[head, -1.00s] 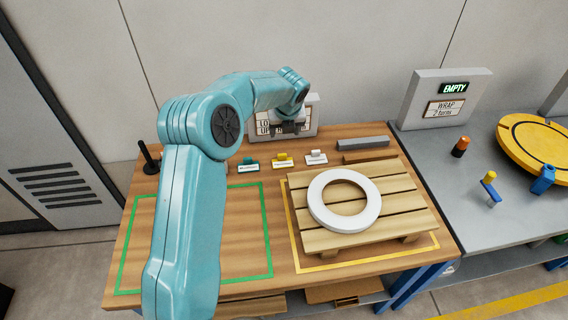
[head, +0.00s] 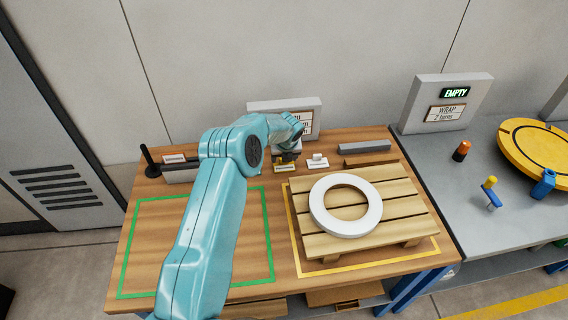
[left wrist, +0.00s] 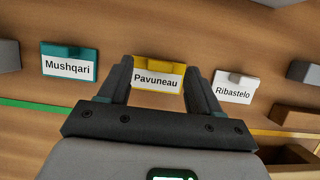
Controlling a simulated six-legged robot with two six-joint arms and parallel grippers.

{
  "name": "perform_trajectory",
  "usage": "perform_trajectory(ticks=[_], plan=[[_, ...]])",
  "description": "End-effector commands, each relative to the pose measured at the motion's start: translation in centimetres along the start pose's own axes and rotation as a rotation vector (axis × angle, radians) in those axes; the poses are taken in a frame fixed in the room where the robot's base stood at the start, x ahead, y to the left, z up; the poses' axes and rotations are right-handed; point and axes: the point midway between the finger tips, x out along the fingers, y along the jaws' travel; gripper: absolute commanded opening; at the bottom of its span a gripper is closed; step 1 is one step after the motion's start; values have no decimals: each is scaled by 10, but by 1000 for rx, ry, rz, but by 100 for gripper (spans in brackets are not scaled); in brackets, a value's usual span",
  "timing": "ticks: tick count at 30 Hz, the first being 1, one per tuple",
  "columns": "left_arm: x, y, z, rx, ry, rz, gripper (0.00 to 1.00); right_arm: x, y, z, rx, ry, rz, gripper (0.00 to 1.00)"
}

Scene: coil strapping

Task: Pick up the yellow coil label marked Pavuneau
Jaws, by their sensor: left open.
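The yellow coil label (left wrist: 158,74) marked Pavuneau stands on the wooden table, between the two fingers of my left gripper (left wrist: 160,88) as seen in the left wrist view. The gripper is open; I cannot tell whether either finger touches the label. In the head view my left gripper (head: 288,155) is low over the label (head: 286,168), partly covering it. A teal label (left wrist: 70,62) marked Mushqari stands to the left, and a white label (left wrist: 235,86) marked Ribastelo to the right. The white label also shows in the head view (head: 317,162). My right gripper is not in view.
A slatted pallet (head: 412,222) carrying a white ring (head: 320,207) stands right of my arm. A grey bar (head: 364,146) and a brown bar (head: 370,160) lie behind it. A sign board (head: 314,106) stands at the back. The green-outlined area (head: 150,240) is clear.

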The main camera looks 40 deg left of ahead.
Motion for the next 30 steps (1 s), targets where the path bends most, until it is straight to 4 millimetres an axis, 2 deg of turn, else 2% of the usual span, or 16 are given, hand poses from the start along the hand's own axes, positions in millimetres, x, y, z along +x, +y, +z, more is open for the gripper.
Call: perform_trajectory(ticks=[4,11,15,17,26,30], plan=[[15,1,2,-1,-2,0,64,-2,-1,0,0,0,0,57],[16,0,2,-1,-2,0,64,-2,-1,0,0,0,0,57],[16,0,2,-1,-2,0,18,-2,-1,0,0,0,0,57],[16,0,2,-1,-2,0,0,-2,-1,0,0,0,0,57],[15,0,3,-1,-2,0,0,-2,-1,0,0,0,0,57],[6,0,7,-2,-4,-1,0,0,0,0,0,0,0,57]])
